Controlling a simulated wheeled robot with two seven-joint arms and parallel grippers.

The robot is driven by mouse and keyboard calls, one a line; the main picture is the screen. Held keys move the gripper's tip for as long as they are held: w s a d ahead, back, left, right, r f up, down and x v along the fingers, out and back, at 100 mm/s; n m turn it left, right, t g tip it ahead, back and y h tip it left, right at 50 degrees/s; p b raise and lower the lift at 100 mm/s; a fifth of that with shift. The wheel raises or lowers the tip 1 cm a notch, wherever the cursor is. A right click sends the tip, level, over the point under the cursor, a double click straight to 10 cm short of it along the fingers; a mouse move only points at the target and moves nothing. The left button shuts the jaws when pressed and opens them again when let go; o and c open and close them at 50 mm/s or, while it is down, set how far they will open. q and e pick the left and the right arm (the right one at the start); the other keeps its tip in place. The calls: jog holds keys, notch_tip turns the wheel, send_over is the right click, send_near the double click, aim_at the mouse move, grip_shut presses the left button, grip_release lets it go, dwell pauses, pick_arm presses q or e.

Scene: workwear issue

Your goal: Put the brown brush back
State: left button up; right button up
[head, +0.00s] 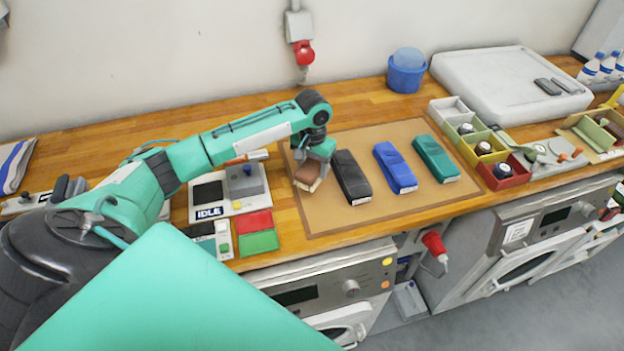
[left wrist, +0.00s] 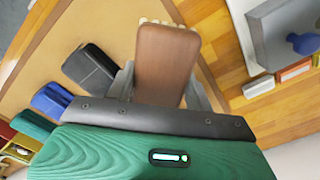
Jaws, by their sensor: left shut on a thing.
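The brown brush (head: 308,174) is at the left end of the tan mat (head: 400,200) on the wooden counter. My left gripper (head: 312,163) is shut on it from above. In the left wrist view the brush (left wrist: 166,60) sits between the two fingers (left wrist: 165,85), its pale bristles showing at the far end. Whether it touches the mat is hard to tell. A black brush (head: 351,177), a blue brush (head: 394,167) and a green brush (head: 436,158) lie in a row to its right on the mat. My right gripper is not in view.
Left of the mat stands a grey device with a screen marked IDLE (head: 208,212), with red and green pads (head: 256,231) in front. Coloured bins (head: 490,152), a white case (head: 505,80) and a blue tub (head: 406,75) are to the right and back. Washing machines (head: 330,290) stand below.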

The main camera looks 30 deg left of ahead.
aim_at(313, 192)
pick_arm(q)
notch_tip(313, 192, down, 3)
jog(key=shift+r, duration=0.2)
jog(key=shift+f, duration=0.3)
notch_tip(313, 192, down, 3)
jog(key=shift+f+p, duration=0.2)
jog(key=shift+p, duration=0.5)
jog(key=shift+f, duration=0.45)
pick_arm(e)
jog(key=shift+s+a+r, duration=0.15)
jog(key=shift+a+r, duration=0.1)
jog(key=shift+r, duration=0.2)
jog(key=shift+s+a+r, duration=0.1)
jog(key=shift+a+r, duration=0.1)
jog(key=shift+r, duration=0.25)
pick_arm(q)
jog(key=o, duration=0.9)
jog(key=shift+f, duration=0.1)
jog(key=shift+o, duration=0.2)
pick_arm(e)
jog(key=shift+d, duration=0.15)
